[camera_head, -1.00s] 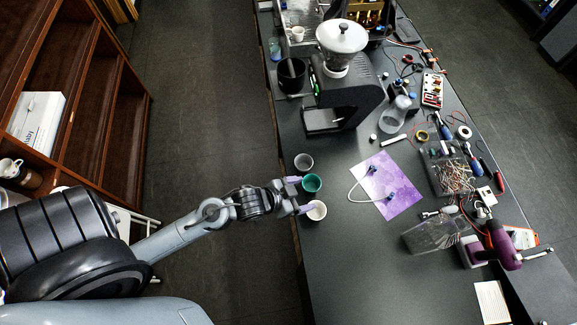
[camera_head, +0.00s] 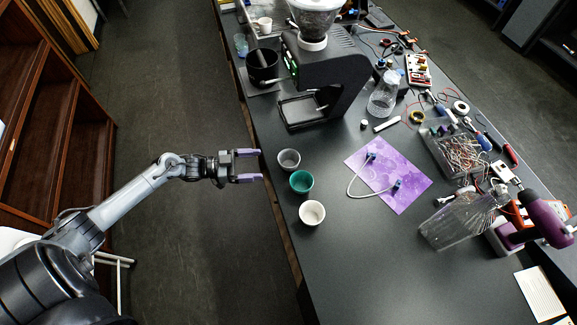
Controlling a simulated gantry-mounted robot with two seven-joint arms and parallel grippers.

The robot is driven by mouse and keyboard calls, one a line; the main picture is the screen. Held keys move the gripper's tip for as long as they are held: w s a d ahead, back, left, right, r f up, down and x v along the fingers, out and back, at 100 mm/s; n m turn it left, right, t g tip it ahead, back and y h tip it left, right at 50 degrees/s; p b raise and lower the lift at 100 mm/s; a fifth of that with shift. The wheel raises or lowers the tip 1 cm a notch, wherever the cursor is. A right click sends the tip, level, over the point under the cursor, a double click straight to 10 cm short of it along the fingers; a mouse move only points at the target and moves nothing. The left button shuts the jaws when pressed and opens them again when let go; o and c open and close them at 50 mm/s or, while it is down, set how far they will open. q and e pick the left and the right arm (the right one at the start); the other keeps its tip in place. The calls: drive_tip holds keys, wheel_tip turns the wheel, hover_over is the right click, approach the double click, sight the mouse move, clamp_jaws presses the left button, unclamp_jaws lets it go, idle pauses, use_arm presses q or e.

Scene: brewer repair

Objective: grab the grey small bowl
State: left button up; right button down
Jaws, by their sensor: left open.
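The small grey bowl (camera_head: 289,161) stands upright near the left edge of the dark table, the farthest of three small bowls in a row. A green bowl (camera_head: 301,181) stands just below it, and a white bowl (camera_head: 312,212) below that. My left gripper (camera_head: 252,166) is open and empty, its two purple-tipped fingers pointing right toward the grey bowl. A gap shows between the fingertips and the bowl. The gripper's height over the table edge is hard to tell. My right gripper is not in view.
A black coffee machine (camera_head: 335,75) and a dark container (camera_head: 263,67) stand beyond the bowls. A purple sheet (camera_head: 408,187) with a white cable lies to the right. A clear container (camera_head: 457,222) and several tools lie farther right. The near table is clear.

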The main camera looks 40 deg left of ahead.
sight(284, 161)
use_arm(q)
drive_tip(key=shift+x, duration=5)
drive_tip(key=shift+r, duration=0.15)
drive_tip(key=shift+c, duration=0.4)
drive_tip(key=c, duration=0.8)
